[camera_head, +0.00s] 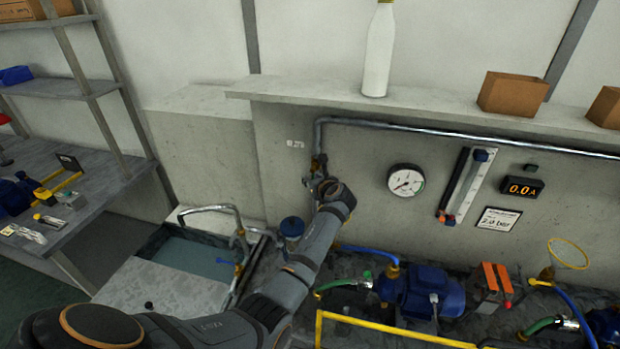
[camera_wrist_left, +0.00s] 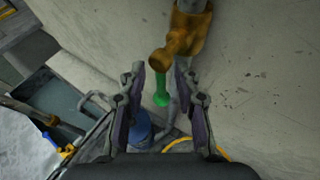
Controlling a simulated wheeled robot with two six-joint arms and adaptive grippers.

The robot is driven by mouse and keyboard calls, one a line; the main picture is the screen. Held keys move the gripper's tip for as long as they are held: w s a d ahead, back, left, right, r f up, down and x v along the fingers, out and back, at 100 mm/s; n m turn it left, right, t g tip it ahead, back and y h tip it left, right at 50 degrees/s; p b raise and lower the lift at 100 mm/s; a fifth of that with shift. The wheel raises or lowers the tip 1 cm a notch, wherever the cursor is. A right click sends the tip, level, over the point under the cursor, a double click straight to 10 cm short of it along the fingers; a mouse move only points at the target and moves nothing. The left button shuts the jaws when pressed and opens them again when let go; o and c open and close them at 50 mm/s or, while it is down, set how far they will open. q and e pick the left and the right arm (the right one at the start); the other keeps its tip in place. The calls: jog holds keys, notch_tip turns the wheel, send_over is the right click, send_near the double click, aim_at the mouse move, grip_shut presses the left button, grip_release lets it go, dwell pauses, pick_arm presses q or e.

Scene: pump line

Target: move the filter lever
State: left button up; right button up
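A green lever (camera_wrist_left: 161,92) hangs from a brass valve (camera_wrist_left: 183,42) in the left wrist view; I take it for the filter lever. The brass valve also shows in the head view on the wall pipe (camera_head: 318,165), where the lever is hidden by my arm. My left gripper (camera_wrist_left: 163,82) is open, its two fingers apart on either side of the lever in the picture. I see no finger touching it, and the depth between them is unclear. In the head view the left gripper (camera_head: 322,186) is just below the valve. My right gripper is not in view.
A blue filter bowl (camera_head: 291,227) stands below, beside my forearm. A water basin (camera_head: 190,258) is at left. Blue pumps (camera_head: 425,290) and a yellow rail (camera_head: 385,332) are at lower right. A gauge (camera_head: 406,181) is on the wall, and a bottle (camera_head: 379,50) stands on the ledge.

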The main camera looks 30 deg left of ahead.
pick_arm(q)
jog(key=shift+s+d+r, duration=0.15)
jog(key=shift+s+r, duration=0.05)
jog(key=shift+c, duration=0.5)
jog(key=shift+d, duration=0.1)
jog(key=shift+c, duration=2.5)
jog(key=shift+w+f, duration=0.15)
grip_shut()
jog(key=shift+a, duration=0.2)
jog(key=shift+a+m+y, duration=0.25)
jog(key=shift+m+y, duration=0.35)
jog(key=shift+y, duration=0.2)
jog(key=shift+a+m+y, duration=0.2)
jog(key=shift+m+y, duration=0.2)
jog(key=shift+m, duration=0.1)
jog(key=shift+s+a+r+m+t+y+b, duration=0.2)
jog(key=shift+m+t+y+b, duration=0.15)
jog(key=shift+m+y, duration=0.2)
jog(key=shift+s+a+r+m+t+y+b, duration=0.1)
jog(key=shift+a+m+t+y+b, duration=0.1)
jog(key=shift+m+t+y+b, duration=0.25)
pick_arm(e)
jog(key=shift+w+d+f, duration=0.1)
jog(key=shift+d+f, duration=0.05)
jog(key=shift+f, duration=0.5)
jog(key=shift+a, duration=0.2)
